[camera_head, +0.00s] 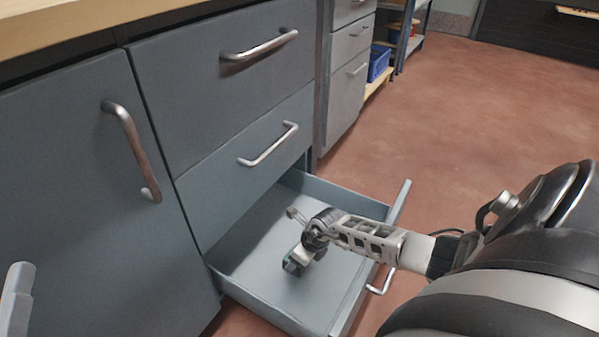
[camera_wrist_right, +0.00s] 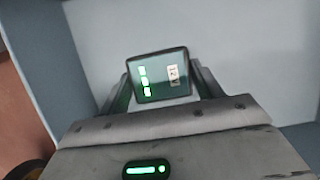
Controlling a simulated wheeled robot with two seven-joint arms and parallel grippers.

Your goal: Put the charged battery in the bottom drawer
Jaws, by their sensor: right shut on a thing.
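The bottom drawer (camera_head: 235,265) of the grey cabinet is pulled open and its floor looks empty. My right gripper (camera_head: 297,262) reaches over the drawer from the right and is inside its outline. It is shut on the battery (camera_head: 292,267), a small dark block with a teal face. In the right wrist view the battery (camera_wrist_right: 158,76) shows several lit green bars and a "12V" label, held between the fingers (camera_wrist_right: 160,95). I cannot tell whether the battery touches the drawer floor. A pale grey part at the left edge may be my left arm; its fingertips do not show.
Two closed drawers with bar handles (camera_head: 268,145) sit above the open one. A closed cabinet door (camera_head: 75,200) is on the left. The open drawer's front panel (camera_head: 398,205) stands near my right forearm. Red floor (camera_head: 450,110) is clear beyond. A blue bin (camera_head: 379,62) is farther back.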

